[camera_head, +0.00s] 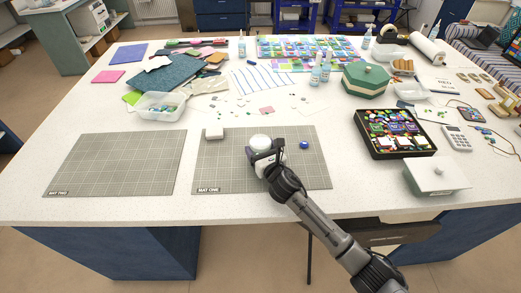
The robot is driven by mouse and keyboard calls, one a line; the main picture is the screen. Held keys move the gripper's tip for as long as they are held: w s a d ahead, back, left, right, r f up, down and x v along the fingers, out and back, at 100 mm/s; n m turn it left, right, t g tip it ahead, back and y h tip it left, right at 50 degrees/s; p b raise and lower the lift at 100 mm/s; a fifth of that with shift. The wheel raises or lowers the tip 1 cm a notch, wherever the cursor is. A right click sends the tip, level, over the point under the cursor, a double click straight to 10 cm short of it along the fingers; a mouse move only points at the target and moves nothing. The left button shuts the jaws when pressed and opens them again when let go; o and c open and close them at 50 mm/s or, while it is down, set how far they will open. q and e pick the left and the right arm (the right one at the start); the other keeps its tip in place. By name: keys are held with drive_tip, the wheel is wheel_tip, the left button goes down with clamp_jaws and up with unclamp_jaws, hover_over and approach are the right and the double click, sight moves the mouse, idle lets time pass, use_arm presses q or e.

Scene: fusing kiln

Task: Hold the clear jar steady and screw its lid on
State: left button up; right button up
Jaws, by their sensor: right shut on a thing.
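A pale, round-topped thing (261,142), which looks like the jar, stands on the grey gridded mat marked MAT ONE (225,178). My right gripper (264,156) is shut on it from the near side, and its fingers hide much of its body. I cannot tell whether the pale round top is a lid or the jar's own top. A small blue round thing (304,145), perhaps a lid, lies on the mat to the right, apart from the gripper. My left gripper is not in view.
The mat marked MAT TWO (115,165) is bare. A black tray (362,140) of coloured pieces and a white lidded box (436,176) stand to the right. A clear tub (160,112) stands behind the mats.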

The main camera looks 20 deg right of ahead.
drive_tip(key=shift+w, duration=0.1)
drive_tip(key=o, duration=1.7)
drive_tip(key=shift+f, duration=0.1)
drive_tip(key=shift+r, duration=0.25)
drive_tip(key=s, duration=0.4)
drive_tip(key=s+p, duration=0.1)
drive_tip(key=s, duration=0.3)
drive_tip(key=s+d+p, duration=0.1)
drive_tip(key=s, duration=0.3)
